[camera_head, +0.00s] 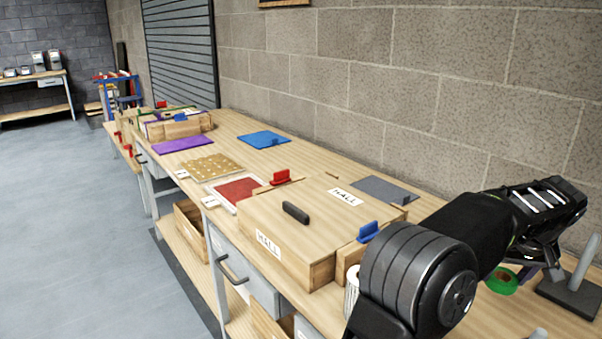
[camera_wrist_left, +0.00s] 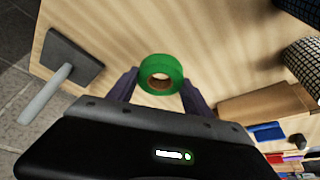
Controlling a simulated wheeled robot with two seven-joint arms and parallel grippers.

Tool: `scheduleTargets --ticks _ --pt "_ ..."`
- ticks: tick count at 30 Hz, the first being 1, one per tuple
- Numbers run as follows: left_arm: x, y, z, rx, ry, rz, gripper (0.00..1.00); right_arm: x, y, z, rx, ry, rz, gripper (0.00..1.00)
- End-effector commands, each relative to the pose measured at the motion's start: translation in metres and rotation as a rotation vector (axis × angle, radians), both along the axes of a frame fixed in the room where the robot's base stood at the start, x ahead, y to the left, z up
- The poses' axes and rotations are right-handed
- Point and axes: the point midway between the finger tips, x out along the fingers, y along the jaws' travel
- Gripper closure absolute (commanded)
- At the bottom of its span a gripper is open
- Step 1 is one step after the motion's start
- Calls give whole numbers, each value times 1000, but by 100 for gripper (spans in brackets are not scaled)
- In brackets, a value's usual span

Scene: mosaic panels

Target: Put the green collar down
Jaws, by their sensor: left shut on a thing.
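The green collar (camera_wrist_left: 158,65) is a thick green ring with a brown inner wall. It sits between the fingers of my left gripper (camera_head: 528,270), which is shut on it. In the head view the green collar (camera_head: 502,282) shows low at the right, partly hidden by my arm and gripper. It is over or on the wooden bench top; I cannot tell whether it touches the wood. My right gripper is not in view.
A dark base with a grey post (camera_head: 580,265) stands right of the collar, and it also shows in the left wrist view (camera_wrist_left: 72,62). A wooden box marked HALL (camera_head: 300,228) fills the middle of the bench. Blue (camera_head: 264,139) and purple (camera_head: 183,144) panels lie farther back.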

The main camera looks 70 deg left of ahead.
Motion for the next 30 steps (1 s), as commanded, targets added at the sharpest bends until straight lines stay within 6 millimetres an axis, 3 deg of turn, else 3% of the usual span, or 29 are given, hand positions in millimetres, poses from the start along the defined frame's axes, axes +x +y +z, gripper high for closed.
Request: scheduleTargets --ticks 10,21,30 --pt "0 0 -3 1 1 0 82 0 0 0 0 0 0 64" --pt "-1 1 -58 -1 3 1 82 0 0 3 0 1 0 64" --pt "0 1 -63 0 0 0 82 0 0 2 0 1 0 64"
